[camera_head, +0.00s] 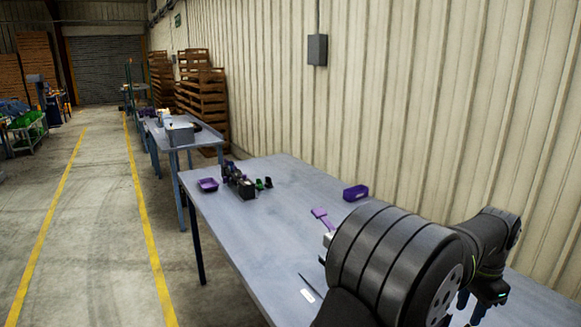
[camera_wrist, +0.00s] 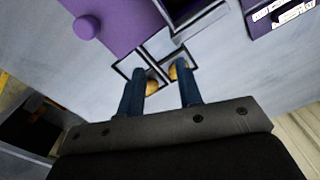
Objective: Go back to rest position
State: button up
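My gripper (camera_wrist: 161,72) shows in the wrist view as two dark blue fingers with a clear gap between them. It is open, and nothing is held between the fingers. Beyond the fingertips are dark-framed openings (camera_wrist: 143,62) with small yellow-brown round things (camera_wrist: 180,68), partly hidden by the fingers. I cannot tell how far the tips are from them. In the head view my dark arm fills the lower right, over the near part of the grey-blue table (camera_head: 262,215), and hides much of what is there.
A purple part with a round knob (camera_wrist: 88,27) lies near the fingers. A purple bin (camera_head: 355,192) stands by the wall side of the table. A purple tray (camera_head: 208,184) and several small dark items (camera_head: 240,182) are at the far end. The table middle is mostly clear.

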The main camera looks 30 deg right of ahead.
jog(key=shift+s+d+f+n, duration=0.1)
jog(key=shift+d+f+n, duration=0.2)
jog(key=shift+f, duration=0.3)
jog(key=shift+s+d+f+n, duration=0.1)
jog(key=shift+d+f+n, duration=0.1)
jog(key=shift+f+n, duration=0.35)
jog(key=shift+d+f+n, duration=0.25)
jog(key=shift+f, duration=0.45)
jog(key=shift+r, duration=0.1)
jog(key=a+r+m, duration=0.3)
jog(key=r+m, duration=0.1)
jog(key=r, duration=0.3)
jog(key=w+a+r+m, duration=0.1)
jog(key=a+r+m, duration=0.3)
jog(key=r, duration=0.4)
jog(key=shift+w+a+m, duration=0.2)
jog(key=shift+a+m, duration=0.1)
jog(key=shift+m, duration=0.3)
jog(key=shift+f, duration=0.1)
